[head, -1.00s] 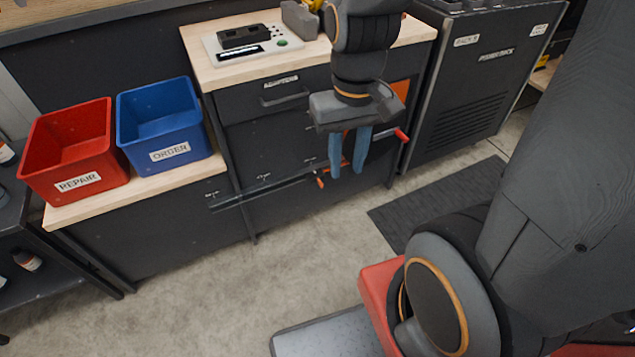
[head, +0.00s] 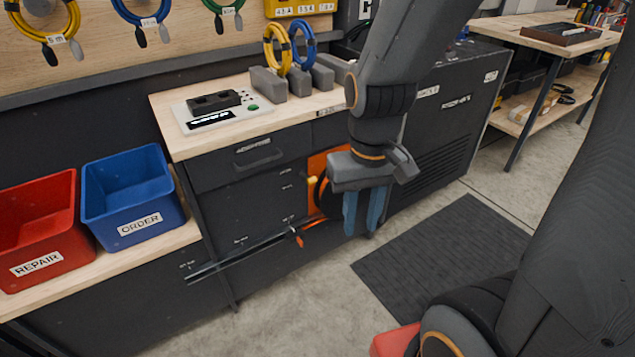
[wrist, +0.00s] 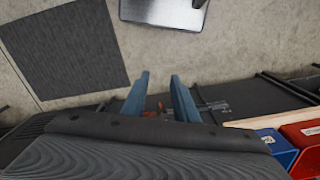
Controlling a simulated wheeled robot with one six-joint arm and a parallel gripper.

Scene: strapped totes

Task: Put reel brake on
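An orange panel with a dark round reel (head: 322,194) is on the front of the dark bench cabinet, partly hidden behind my gripper and wrist. A yellow piece shows at its left edge. A small orange tab (head: 299,237) sits on a dark bar low on the cabinet front. I cannot tell which part is the brake. My gripper (head: 363,232) points down in front of the cabinet, just right of the reel in the picture. Its two blue fingers are apart with nothing between them, also in the wrist view (wrist: 160,78). Small red parts (wrist: 160,106) show beyond the fingers there.
A blue ORDER bin (head: 131,198) and a red REPAIR bin (head: 40,232) stand on the lower bench at left. A device (head: 214,107) and grey blocks holding cables are on the benchtop. A dark mat (head: 440,262) lies on the clear floor.

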